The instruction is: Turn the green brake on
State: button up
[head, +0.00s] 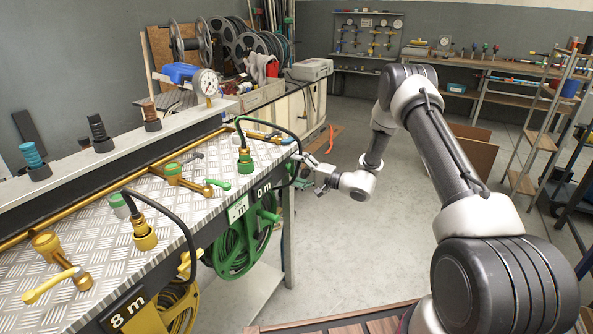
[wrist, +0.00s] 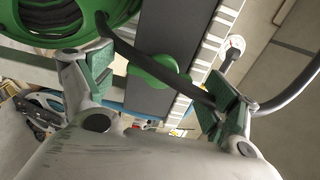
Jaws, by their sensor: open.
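In the wrist view, a green wing-shaped knob (wrist: 158,71), which looks like the green brake, sits on a dark panel between my open fingertips, near the green reel (wrist: 75,38). My gripper (wrist: 150,88) is open with nothing clamped in it; I cannot tell if it touches the knob. A dark hose crosses in front of part of the knob. In the head view, the green reel (head: 232,256) hangs under the bench's right end. The knob is hard to make out there.
The metal-topped bench (head: 110,250) carries a green fitting (head: 245,160), a green-handled valve (head: 190,180) and a yellow valve (head: 62,262). A yellow reel (head: 175,308) hangs further left. A dark hose (head: 272,125) loops over the right end.

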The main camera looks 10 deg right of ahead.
jog(key=shift+w+a, duration=0.15)
jog(key=c, duration=1)
jog(key=shift+c, duration=0.2)
